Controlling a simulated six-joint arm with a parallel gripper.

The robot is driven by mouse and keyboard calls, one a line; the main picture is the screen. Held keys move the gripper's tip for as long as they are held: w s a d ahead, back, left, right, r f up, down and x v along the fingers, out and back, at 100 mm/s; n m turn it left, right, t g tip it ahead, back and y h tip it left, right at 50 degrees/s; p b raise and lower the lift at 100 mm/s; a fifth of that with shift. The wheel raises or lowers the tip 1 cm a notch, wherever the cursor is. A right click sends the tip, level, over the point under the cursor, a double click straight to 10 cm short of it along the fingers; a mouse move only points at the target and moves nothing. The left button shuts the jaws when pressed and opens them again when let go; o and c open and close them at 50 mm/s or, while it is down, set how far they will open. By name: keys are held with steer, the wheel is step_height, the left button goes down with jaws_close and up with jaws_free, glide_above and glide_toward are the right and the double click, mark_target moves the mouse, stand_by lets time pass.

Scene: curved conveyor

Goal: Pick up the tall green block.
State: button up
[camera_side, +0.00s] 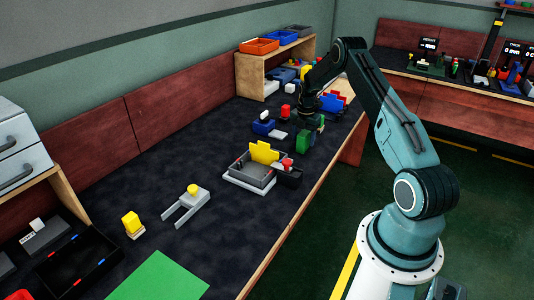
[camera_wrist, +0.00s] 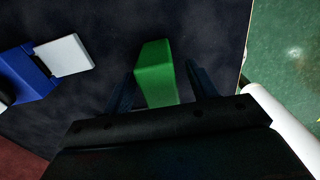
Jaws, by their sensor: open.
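The tall green block (camera_side: 303,140) stands on the dark bench top below my gripper (camera_side: 309,123) in the side view. In the wrist view the green block (camera_wrist: 155,75) sits between the two dark fingers of my gripper (camera_wrist: 159,70). The fingers are apart, with a gap showing on each side of the block. I see its lighter top and one side face. Its lower part is hidden behind the gripper body in the wrist view. Whether the fingertips reach below its top is hard to tell.
A blue part (camera_side: 263,128) with a white plate (camera_side: 278,135) lies left of the block. A grey tray (camera_side: 249,178) with a yellow piece (camera_side: 264,153) stands nearer the camera. Blue and yellow pieces (camera_side: 332,101) stand behind. The bench edge is close on the right.

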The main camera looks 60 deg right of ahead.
steer(key=shift+f, duration=1.45)
steer(key=shift+c, duration=0.5)
steer(key=c, duration=1)
